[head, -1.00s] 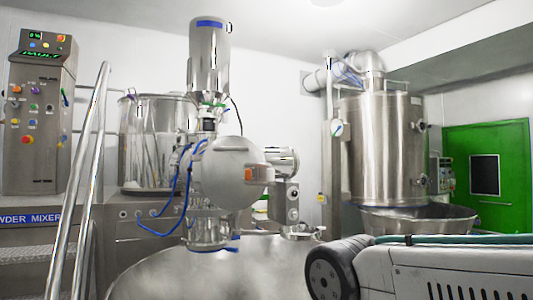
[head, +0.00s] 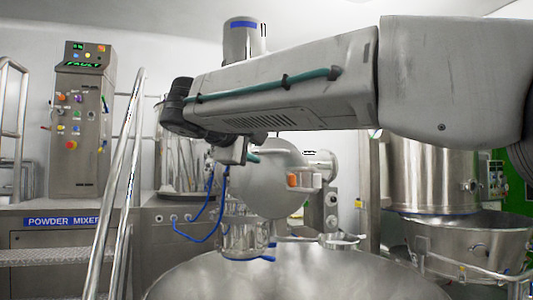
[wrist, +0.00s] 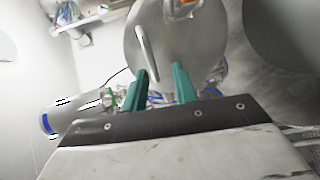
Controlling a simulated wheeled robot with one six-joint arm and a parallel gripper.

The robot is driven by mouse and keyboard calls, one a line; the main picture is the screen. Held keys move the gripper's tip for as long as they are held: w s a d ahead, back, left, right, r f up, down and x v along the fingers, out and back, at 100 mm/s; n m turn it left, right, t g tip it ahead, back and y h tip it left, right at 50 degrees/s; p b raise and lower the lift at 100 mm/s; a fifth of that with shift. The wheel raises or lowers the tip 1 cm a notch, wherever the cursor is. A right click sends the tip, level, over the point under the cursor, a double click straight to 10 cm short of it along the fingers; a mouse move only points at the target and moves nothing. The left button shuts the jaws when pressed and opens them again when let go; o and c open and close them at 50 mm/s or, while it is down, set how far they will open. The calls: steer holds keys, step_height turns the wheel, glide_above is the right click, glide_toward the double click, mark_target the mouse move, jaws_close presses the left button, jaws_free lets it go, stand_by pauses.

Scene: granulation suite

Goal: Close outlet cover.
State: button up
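The outlet cover appears to be the round pale grey disc (head: 275,190) on the mixer's outlet assembly. In the head view it faces me, its upper part hidden behind my arm. In the wrist view the disc (wrist: 185,40) is large ahead, with a slim bar handle (wrist: 147,55) on its left side. My gripper (wrist: 160,75) has two teal fingers standing apart with nothing between them. The fingertips overlap the disc's lower part in the picture; I cannot tell whether they touch it. In the head view my gripper (head: 252,157) is mostly hidden under my arm.
A large steel bowl (head: 300,275) lies below the outlet. Blue hoses (head: 208,215) hang left of the disc. Metal handrails (head: 120,190) and the control panel (head: 82,120) stand left. A steel vessel (head: 430,180) stands right.

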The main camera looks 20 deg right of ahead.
mark_target(266, 151)
steer(key=shift+w+d+r, duration=0.4)
steer(key=shift+w+r, duration=0.1)
steer(key=shift+r, duration=0.1)
steer(key=x, duration=0.6)
steer(key=shift+w+d, duration=0.15)
